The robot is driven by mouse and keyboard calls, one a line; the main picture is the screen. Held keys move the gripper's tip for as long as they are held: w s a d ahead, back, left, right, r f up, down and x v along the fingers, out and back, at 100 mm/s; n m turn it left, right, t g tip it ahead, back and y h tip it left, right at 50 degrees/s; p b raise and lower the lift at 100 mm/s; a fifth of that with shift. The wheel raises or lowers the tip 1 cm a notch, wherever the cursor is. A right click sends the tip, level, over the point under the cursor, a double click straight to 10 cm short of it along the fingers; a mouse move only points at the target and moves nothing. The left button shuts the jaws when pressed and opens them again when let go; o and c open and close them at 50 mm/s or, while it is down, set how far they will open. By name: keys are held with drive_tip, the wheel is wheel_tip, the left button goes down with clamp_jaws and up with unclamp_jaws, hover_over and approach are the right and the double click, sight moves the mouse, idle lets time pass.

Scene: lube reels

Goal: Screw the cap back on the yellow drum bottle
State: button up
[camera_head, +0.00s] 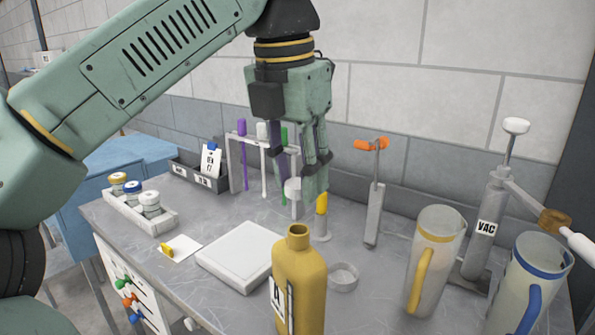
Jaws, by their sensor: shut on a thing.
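The yellow drum bottle (301,287) stands upright at the front middle of the bench with a dark-and-white label on its side. Its neck (298,231) is bare and open at the top. My gripper (297,187) points down above the bottle's neck in the picture, apart from it. It is shut on a small whitish round piece (293,188) that looks like the cap, partly covered by the fingers. How far the piece is from the neck in depth I cannot tell.
A white pad (240,256) and a shallow clear dish (343,276) flank the bottle. Two jugs, yellow-banded (436,262) and blue-banded (530,290), and a VAC pump (484,229) stand right. A rack (236,178), an orange-handled tool (374,213) and a yellow-tipped item (321,204) stand behind.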

drive_tip(key=shift+f, duration=0.2)
drive_tip(key=shift+f+b, duration=1.6)
drive_tip(key=shift+f, duration=1.05)
drive_tip(key=shift+p, duration=0.4)
drive_tip(key=shift+f+b, duration=0.35)
drive_tip(key=shift+f, duration=0.25)
drive_tip(key=shift+r+m+p, duration=0.25)
drive_tip(key=shift+m+p, duration=0.45)
drive_tip(key=m+p, duration=0.1)
drive_tip(key=m, duration=0.2)
drive_tip(key=shift+f+h+p, duration=0.1)
drive_tip(key=shift+h+p, duration=0.2)
drive_tip(key=shift+p, duration=0.1)
drive_tip(key=shift+f+m+g, duration=0.15)
drive_tip(key=shift+m+g, duration=0.15)
drive_tip(key=shift+m, duration=0.1)
